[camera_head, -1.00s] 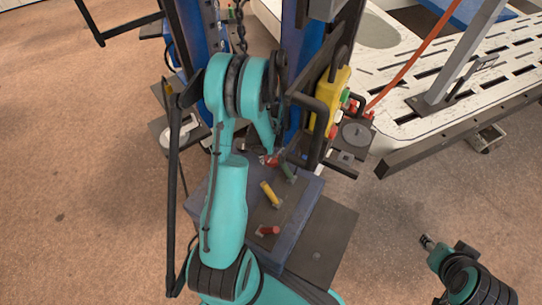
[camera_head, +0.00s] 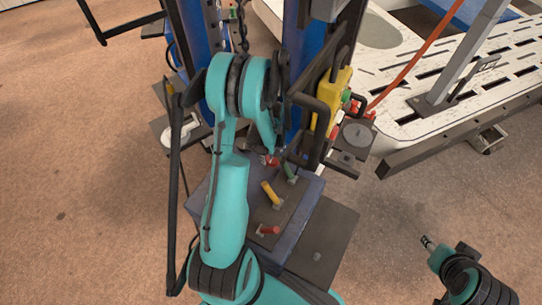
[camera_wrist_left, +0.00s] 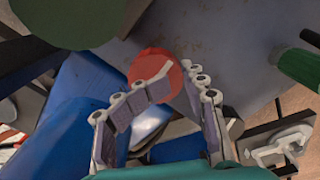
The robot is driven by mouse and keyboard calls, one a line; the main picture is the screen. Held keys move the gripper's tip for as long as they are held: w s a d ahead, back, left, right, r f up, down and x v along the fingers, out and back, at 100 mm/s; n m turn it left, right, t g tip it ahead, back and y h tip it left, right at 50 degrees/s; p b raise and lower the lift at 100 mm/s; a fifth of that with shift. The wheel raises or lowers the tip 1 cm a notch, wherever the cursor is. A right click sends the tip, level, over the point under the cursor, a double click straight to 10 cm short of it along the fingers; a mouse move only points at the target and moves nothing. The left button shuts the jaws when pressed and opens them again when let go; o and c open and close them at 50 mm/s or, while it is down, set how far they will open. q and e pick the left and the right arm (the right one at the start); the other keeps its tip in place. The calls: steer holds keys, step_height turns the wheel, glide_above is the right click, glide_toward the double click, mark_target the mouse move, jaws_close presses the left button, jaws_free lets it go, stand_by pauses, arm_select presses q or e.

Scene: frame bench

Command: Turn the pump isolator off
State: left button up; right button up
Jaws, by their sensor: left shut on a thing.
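A blue-grey box (camera_head: 312,190) bears a row of coloured handles. These are a near red handle (camera_head: 268,230), a yellow handle (camera_head: 270,192), a green handle (camera_head: 290,171) and a far red handle (camera_head: 270,160). My left gripper (camera_head: 274,153) is at the far red handle, partly hidden behind its own wrist. In the left wrist view, its fingers (camera_wrist_left: 176,85) are shut on the rounded red handle (camera_wrist_left: 152,63), and the green handle (camera_wrist_left: 301,67) is at the right. No label for the pump isolator can be read.
A yellow box (camera_head: 340,92) with buttons and black handlebars stands close right of my left wrist. Blue posts (camera_head: 305,60) rise behind. A white slotted bench (camera_head: 400,135) is at the right. My right arm's end is low at the right, over open floor.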

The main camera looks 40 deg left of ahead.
arm_select(q)
steer(key=n, duration=0.4)
steer(key=shift+w+d, duration=0.2)
steer(key=shift+w, duration=0.1)
steer(key=n, duration=0.4)
steer(key=shift+n, duration=0.4)
steer(key=n, duration=0.5)
steer(key=shift+s+n, duration=0.1)
steer(key=shift+n, duration=0.2)
steer(key=shift+c, duration=0.6)
steer(key=shift+a+n, duration=0.1)
steer(key=shift+n, duration=0.8)
steer(key=shift+c, duration=0.3)
steer(key=shift+s, duration=0.1)
